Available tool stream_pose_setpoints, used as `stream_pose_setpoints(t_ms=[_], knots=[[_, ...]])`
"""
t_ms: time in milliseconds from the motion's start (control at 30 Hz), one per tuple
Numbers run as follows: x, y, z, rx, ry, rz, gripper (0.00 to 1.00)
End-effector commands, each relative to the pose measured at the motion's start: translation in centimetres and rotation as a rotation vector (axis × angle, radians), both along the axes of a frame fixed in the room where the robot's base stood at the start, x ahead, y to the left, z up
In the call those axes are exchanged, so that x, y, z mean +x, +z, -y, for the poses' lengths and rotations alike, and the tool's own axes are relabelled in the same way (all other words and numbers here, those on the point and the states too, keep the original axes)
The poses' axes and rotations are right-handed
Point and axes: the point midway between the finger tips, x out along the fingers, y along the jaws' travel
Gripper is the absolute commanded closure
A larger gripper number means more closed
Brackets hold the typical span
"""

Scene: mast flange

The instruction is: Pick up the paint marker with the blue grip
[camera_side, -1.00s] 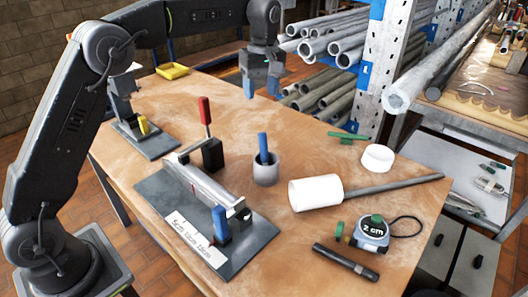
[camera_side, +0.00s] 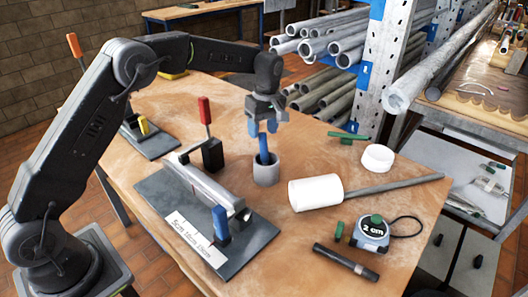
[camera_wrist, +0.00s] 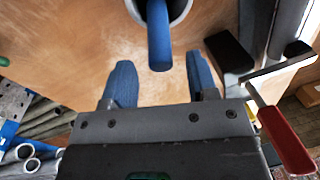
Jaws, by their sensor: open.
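The paint marker with the blue grip (camera_side: 263,149) stands in a grey cup (camera_side: 266,174) on the table, its blue end up. In the wrist view the marker's blue grip (camera_wrist: 159,38) rises from the cup (camera_wrist: 180,8) at the top of the picture. My gripper (camera_side: 262,128) is just above and behind the marker in the side view. In the wrist view my gripper (camera_wrist: 159,80) shows two blue fingers spread apart, empty, with the marker's end ahead of the gap between them. The marker's lower part is hidden in the cup.
A clamp fixture with a red handle (camera_side: 205,112) stands left of the cup; its handle (camera_wrist: 286,140) also shows in the wrist view. A white cylinder on a rod (camera_side: 316,192) lies right of the cup. A tape measure (camera_side: 371,233) and dark tube (camera_side: 346,262) lie in front.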

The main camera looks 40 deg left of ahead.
Motion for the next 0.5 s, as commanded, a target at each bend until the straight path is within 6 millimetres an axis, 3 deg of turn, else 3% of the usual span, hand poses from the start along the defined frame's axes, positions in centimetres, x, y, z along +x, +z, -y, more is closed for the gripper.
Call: stream_pose_setpoints(t_ms=[233,500], knots=[[-0.6,-3.7,-0.1,0.0,0.0,-0.004,0.47],[-0.6,-4.4,-0.2,0.0,0.0,-0.001,0.47]])
